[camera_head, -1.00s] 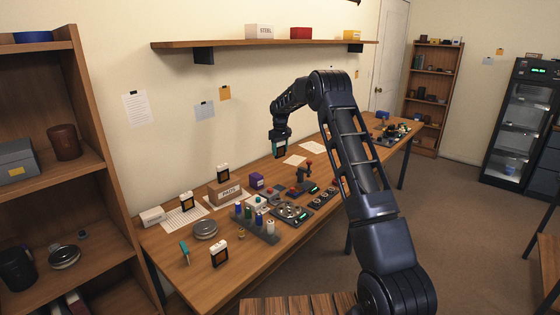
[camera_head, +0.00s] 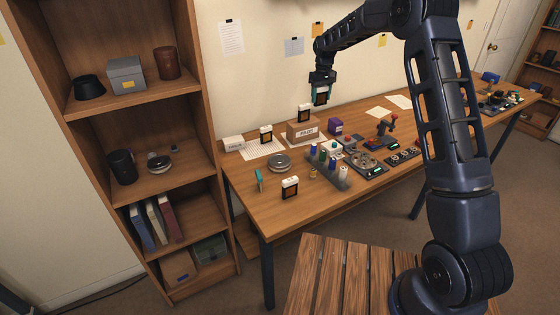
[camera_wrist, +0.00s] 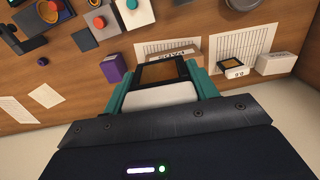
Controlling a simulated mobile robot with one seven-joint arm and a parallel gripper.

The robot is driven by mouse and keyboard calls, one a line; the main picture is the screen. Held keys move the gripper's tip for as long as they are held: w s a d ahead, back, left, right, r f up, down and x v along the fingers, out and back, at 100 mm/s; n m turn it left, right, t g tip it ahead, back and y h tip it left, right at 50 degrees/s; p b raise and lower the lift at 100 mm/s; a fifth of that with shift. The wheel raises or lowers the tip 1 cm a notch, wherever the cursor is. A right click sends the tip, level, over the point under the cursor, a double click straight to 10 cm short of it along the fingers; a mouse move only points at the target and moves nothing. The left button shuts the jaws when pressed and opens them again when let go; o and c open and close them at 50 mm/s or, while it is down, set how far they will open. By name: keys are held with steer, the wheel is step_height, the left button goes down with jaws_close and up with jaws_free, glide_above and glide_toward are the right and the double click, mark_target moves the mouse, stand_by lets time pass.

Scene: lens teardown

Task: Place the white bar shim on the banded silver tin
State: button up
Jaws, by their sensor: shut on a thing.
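My gripper (camera_head: 321,97) is raised above the back of the workbench, clear of the things below. A round silver tin with a dark band (camera_head: 160,165), apparently the banded silver tin, sits on the middle shelf of the left bookcase, far from my gripper. Another round silver tin (camera_head: 279,162) lies on the workbench and looks plain.
The bookcase shelf also holds a black cylinder (camera_head: 122,166) left of the tin and a small dark piece (camera_head: 175,148) behind it. The PADS box (camera_head: 302,131) stands below my gripper. The shelf's right part is clear. A slatted wooden surface (camera_head: 340,275) is in front.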

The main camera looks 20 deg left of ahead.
steer(key=s+a+r, duration=0.1)
steer(key=s+a, duration=0.6)
steer(key=s, duration=0.2)
steer(key=s+a, duration=0.6)
steer(key=s, duration=0.4)
glide_above(280, 160)
steer(key=shift+n, duration=0.3)
step_height(280, 160, down, 20)
steer(key=shift+a+r, duration=0.1)
steer(key=shift+r, duration=0.1)
steer(key=shift+f, duration=0.1)
steer(key=o, duration=1)
